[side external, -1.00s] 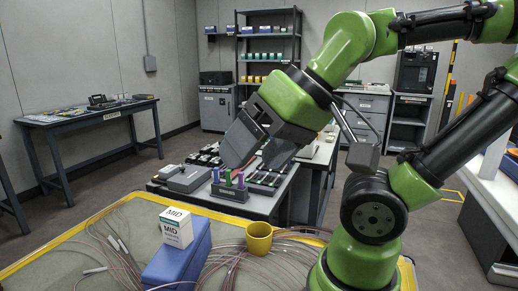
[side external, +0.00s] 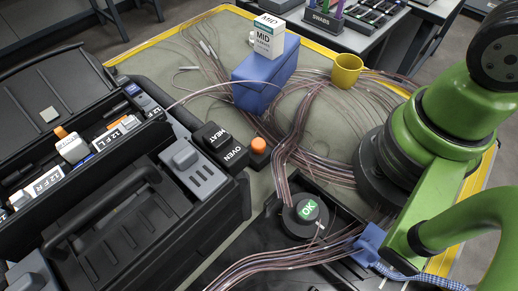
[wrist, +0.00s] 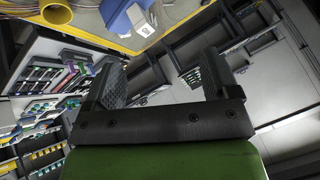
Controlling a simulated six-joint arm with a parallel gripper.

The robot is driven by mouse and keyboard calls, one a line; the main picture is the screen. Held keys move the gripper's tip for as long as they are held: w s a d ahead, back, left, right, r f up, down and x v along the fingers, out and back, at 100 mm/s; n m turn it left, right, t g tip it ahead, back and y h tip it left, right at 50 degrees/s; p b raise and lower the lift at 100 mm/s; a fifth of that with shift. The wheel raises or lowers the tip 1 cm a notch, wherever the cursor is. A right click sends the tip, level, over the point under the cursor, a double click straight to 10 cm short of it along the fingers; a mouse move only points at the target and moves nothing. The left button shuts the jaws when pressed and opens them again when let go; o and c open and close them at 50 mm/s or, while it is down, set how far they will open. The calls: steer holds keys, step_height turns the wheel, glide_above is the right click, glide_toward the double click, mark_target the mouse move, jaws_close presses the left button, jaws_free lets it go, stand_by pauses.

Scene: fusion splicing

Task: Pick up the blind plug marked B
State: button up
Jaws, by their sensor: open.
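I cannot make out a blind plug marked B in either view. My gripper (wrist: 157,68) shows in the wrist view, its two dark jaws wide apart with nothing between them. My gripper is outside the side view, which shows only my green lower arm at the right. In the side view a black case (side external: 95,215) holds several small labelled items, some marked 12FL and 12FR; other lettering there is too small to read.
A white MID box (side external: 268,38) stands on a blue block (side external: 262,85), near a yellow cup (side external: 346,70). Loose fibres (side external: 300,120) cross the mat. A HEAT OVEN unit (side external: 220,146), an orange button (side external: 258,146) and a green OK button (side external: 307,209) sit near the front.

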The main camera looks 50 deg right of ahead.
steer(key=shift+c, duration=0.6)
steer(key=shift+w, duration=0.1)
steer(key=n+g+h, duration=0.1)
steer(key=n+g, duration=0.2)
steer(key=g, duration=0.3)
glide_above(253, 147)
steer(key=w+d, duration=0.2)
steer(key=d, duration=0.1)
step_height(253, 147, down, 16)
steer(key=shift+g+h, duration=0.5)
steer(key=shift+g, duration=0.1)
steer(key=f, duration=0.3)
steer(key=a+f, duration=0.1)
steer(key=f, duration=0.2)
steer(key=s+a+f, duration=0.1)
steer(key=f, duration=0.2)
steer(key=shift+f, duration=2.95)
steer(key=c, duration=1)
